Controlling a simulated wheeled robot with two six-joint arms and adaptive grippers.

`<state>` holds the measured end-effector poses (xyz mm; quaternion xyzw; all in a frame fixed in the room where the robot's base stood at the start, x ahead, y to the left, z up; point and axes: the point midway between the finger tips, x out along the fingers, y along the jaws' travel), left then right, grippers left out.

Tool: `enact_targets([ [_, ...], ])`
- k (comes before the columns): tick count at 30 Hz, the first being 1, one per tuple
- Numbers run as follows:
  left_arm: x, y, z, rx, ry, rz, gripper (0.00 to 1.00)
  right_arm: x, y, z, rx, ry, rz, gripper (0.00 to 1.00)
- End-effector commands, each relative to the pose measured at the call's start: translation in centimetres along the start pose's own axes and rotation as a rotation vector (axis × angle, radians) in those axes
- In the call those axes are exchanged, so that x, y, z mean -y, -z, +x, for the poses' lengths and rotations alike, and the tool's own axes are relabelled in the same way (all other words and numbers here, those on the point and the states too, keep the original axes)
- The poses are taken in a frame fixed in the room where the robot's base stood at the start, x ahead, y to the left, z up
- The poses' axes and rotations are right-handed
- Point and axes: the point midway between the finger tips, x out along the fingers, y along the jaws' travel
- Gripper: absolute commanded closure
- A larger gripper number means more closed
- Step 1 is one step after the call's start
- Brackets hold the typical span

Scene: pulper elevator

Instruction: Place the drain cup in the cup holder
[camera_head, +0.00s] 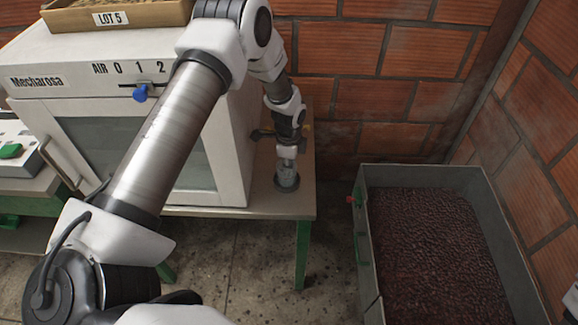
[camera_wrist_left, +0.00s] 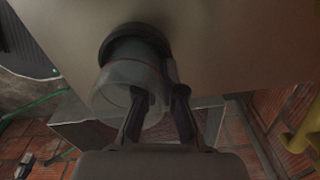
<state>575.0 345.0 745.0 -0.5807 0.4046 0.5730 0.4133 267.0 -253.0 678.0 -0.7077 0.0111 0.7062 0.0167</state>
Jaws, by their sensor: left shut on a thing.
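The drain cup (camera_head: 287,174) is a small translucent grey cup at the right end of the table, beside the white machine. It also shows in the left wrist view (camera_wrist_left: 122,76), with its far end at the dark round cup holder (camera_wrist_left: 132,36). The holder shows in the head view as a dark ring (camera_head: 287,186) on the tabletop. The cup looks roughly upright, at or in the ring; I cannot tell how fully it is seated. My left gripper (camera_wrist_left: 163,94) is shut on the cup at its rim side. My right gripper is not in view.
The white Mecharosa machine (camera_head: 225,150) stands close left of the cup, with a LOT 5 tray (camera_head: 150,14) on top. A metal bin of dark beans (camera_head: 425,250) stands on the floor at right. A brick wall (camera_head: 375,100) is behind. The table edge (camera_head: 300,212) is near.

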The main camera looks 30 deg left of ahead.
Motion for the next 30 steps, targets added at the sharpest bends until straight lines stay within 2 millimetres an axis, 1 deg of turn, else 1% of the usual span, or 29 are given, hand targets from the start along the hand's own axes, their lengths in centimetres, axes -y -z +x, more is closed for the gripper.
enact_targets([
  [1, -0.2, 0.0, 0.4, 0.001, -0.004, 0.0, 1.0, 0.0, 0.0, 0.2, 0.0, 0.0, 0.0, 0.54],
  [12, -0.5, -0.1, 1.5, 0.003, -0.012, -0.001, 1.0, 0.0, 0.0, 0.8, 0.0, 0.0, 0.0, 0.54],
  [22, -0.7, -0.1, 1.8, 0.003, -0.016, -0.002, 1.0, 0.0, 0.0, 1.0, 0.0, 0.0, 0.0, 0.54],
  [23, -0.7, -0.1, 1.8, 0.003, -0.016, -0.002, 0.9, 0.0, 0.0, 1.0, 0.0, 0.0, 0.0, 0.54],
  [24, -0.7, -0.1, 1.8, 0.003, -0.016, -0.002, 0.76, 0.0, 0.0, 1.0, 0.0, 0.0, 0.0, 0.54],
  [25, -0.7, -0.1, 1.8, 0.003, -0.016, -0.001, 0.65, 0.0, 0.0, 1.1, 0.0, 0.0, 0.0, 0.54],
  [30, -0.7, -0.1, 1.8, 0.004, -0.016, -0.001, 0.64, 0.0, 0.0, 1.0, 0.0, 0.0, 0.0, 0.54],
])
